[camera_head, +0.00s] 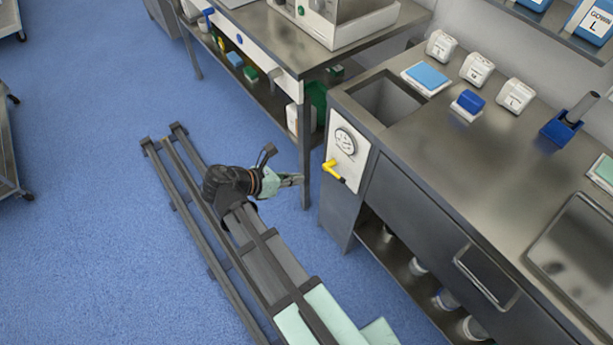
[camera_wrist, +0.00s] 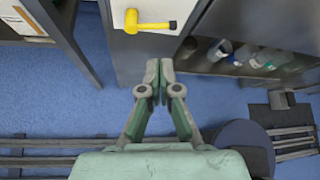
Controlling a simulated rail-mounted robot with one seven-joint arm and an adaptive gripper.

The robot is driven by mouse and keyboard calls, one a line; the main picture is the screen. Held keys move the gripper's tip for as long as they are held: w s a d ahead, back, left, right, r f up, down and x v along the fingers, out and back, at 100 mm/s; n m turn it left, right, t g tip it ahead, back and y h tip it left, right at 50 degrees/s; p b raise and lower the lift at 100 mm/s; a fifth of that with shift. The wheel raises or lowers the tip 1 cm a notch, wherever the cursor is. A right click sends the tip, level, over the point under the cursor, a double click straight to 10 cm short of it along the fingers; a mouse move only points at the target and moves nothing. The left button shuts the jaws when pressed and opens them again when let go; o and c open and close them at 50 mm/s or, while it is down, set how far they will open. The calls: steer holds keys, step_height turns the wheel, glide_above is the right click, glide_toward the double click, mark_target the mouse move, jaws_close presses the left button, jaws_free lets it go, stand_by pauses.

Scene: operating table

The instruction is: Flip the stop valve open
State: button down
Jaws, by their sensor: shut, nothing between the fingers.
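The stop valve is a yellow lever (camera_head: 333,170) on a white panel (camera_head: 347,152) on the end of the steel counter, below a round gauge (camera_head: 345,141). In the wrist view the yellow lever (camera_wrist: 150,22) lies sideways, with its round hub at the left and a dark tip at the right. My gripper (camera_head: 298,180) is to the left of the panel in the head view, apart from the lever. In the wrist view my gripper (camera_wrist: 159,65) is shut and empty, with its fingertips just below the lever in the picture.
A steel table (camera_head: 305,62) with shelves stands to the left of the counter (camera_head: 450,140). Its leg is close to my gripper. A lower shelf with several bottles (camera_head: 445,298) is under the counter. Blue floor (camera_head: 90,240) is open at the left.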

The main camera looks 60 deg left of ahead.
mark_target(336, 176)
steer(key=p+x, duration=0.1)
steer(key=x, duration=1.2)
steer(key=shift+w+f, duration=0.15)
steer(key=shift+f, duration=0.05)
